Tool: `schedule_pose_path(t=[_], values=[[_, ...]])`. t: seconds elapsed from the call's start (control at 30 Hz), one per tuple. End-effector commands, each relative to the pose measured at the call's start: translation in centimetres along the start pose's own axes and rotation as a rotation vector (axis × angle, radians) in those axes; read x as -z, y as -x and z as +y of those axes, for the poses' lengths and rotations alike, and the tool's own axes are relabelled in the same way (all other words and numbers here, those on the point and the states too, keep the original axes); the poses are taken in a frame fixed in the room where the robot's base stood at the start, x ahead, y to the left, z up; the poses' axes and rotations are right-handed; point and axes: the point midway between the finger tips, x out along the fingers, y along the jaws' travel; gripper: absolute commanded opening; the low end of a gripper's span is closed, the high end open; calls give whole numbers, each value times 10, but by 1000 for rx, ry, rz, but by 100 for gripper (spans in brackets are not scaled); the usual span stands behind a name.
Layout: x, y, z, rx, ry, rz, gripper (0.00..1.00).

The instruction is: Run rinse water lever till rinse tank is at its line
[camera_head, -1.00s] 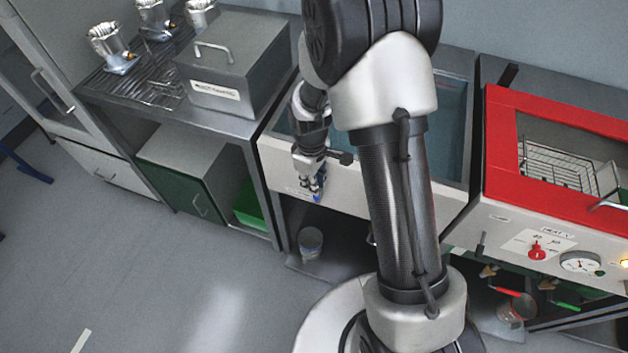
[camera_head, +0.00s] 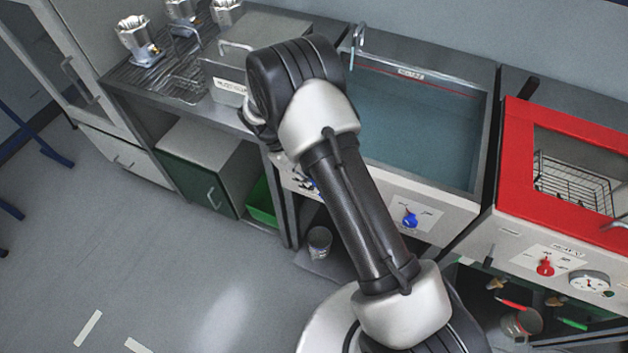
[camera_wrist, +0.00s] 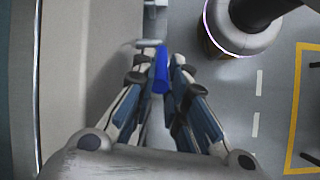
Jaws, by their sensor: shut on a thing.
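The rinse tank (camera_head: 420,130) stands open behind my arm in the head view, holding blue-green water. A red line (camera_head: 430,82) runs along its back wall, and the water surface lies close to it; I cannot tell the exact gap. A tap (camera_head: 358,36) stands at its back left corner, with a thin pale-blue stream below it. In the wrist view my gripper (camera_wrist: 157,62) is shut on the blue lever (camera_wrist: 161,72) at the tank's front. In the head view my arm hides most of the gripper (camera_head: 306,184) and the lever.
A blue knob (camera_head: 409,218) sits on the tank's front panel. A red-framed heated tank (camera_head: 520,150) with a wire basket stands at right. A lidded metal box (camera_head: 228,85) and several metal housings stand on the left bench.

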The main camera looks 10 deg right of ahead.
Motion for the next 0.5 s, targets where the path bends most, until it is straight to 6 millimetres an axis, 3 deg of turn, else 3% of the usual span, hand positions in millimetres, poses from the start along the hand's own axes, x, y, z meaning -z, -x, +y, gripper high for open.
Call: schedule_pose_path(t=[0.43,0.47,0.5], values=[[3,0,0,-2,0,-6,0],[3,0,0,-2,0,-5,15],[3,0,0,-2,0,-6,18]])
